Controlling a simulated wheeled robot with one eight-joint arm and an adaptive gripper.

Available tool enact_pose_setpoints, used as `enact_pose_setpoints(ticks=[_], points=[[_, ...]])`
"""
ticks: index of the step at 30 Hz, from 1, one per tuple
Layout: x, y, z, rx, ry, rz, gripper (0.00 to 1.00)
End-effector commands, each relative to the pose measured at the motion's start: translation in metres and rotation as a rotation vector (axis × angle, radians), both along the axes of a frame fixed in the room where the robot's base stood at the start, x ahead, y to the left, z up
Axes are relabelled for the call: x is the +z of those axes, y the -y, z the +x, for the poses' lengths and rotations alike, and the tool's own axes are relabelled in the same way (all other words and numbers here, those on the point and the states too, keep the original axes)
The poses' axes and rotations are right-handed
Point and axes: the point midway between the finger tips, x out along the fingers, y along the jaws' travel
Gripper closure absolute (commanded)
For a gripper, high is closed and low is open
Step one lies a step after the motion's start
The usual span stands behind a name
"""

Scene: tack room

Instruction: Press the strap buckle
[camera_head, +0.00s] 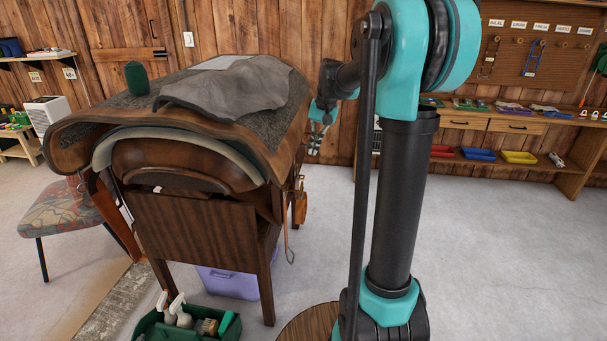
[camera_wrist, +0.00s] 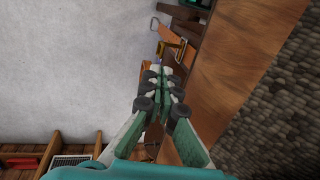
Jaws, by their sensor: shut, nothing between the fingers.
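The saddle (camera_head: 180,160) sits on a dark wooden stand, with brown straps hanging at its right side. The strap buckle appears to be the small brass-coloured frame (camera_wrist: 180,50) on a brown strap (camera_wrist: 170,38) in the wrist view. In the head view the strap (camera_head: 299,208) hangs beside the stand, and the buckle is too small to make out clearly. My gripper (camera_wrist: 165,80) is shut and empty, its fingertips pointing toward the buckle and apparently a little short of it.
A green caddy with bottles (camera_head: 185,328) and a purple bin (camera_head: 228,282) are low by the stand. A patterned chair (camera_head: 70,218) is at left. A workbench with coloured trays (camera_head: 519,157) lines the back right.

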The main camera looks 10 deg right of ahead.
Motion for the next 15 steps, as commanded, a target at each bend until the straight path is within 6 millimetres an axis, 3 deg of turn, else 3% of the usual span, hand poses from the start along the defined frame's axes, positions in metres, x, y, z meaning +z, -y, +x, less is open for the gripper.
enact_pose_setpoints(ticks=[4, 15], points=[[0.0059, 0.0001, 0.0102, -0.009, -0.015, 0.009, 1.00], [0.0057, -0.0002, 0.0110, -0.010, -0.016, 0.011, 1.00]])
